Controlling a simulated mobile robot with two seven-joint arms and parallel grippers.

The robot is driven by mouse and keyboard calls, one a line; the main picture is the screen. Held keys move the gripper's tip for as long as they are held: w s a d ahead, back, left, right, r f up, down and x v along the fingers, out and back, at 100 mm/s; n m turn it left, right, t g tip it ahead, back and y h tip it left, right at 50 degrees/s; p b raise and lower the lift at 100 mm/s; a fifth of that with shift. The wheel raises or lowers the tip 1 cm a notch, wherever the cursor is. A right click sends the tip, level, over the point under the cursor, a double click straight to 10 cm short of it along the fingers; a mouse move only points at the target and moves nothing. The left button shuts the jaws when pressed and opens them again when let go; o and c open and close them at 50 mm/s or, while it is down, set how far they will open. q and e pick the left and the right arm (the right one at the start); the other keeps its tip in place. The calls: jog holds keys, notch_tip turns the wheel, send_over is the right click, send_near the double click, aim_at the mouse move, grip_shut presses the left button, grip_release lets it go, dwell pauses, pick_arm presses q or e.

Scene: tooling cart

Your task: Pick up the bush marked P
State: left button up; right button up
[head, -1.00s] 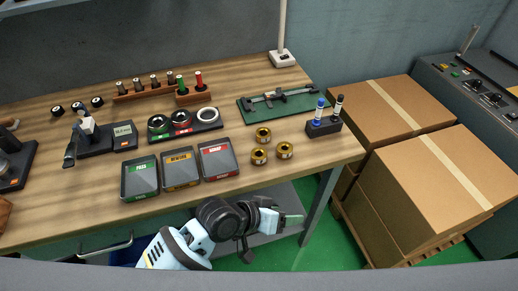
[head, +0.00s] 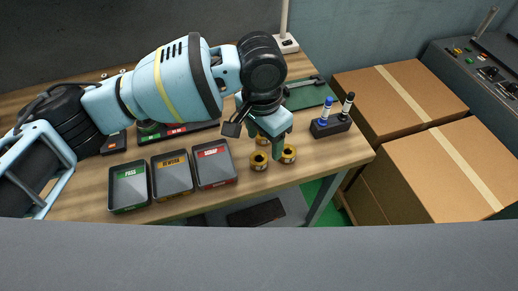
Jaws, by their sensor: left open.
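Three brass-coloured bushes stand in a cluster near the front right of the wooden bench: a left front one (head: 258,161), a right one (head: 289,154) and a back one (head: 262,139), partly covered by my gripper. Their marks are too small to read, so I cannot tell which is P. My left gripper (head: 277,149) is above the cluster, pointing down, with its fingers between the bushes in the picture. It is open with nothing seen in it. I cannot tell whether it touches a bush. My right gripper is out of view.
Left of the bushes are the PASS tray (head: 130,205), REWORK tray (head: 172,192) and SCRAP tray (head: 214,184). A marker holder (head: 330,126) stands to the right, a green mat (head: 308,95) behind. My arm hides much of the bench. Cardboard boxes (head: 440,165) stand beyond the right edge.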

aim_at(259, 155)
pick_arm(q)
jog(key=shift+w+a+f+y, duration=0.1)
jog(key=shift+a+f+y, duration=0.3)
jog(key=shift+f, duration=0.4)
jog(key=shift+a+f, duration=0.15)
jog(key=shift+f, duration=2.5)
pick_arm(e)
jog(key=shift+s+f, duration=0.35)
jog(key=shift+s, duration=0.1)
pick_arm(q)
jog(key=c, duration=1.2)
jog(key=shift+c, duration=0.2)
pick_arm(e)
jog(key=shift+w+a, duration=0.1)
pick_arm(q)
jog(key=shift+r, duration=0.15)
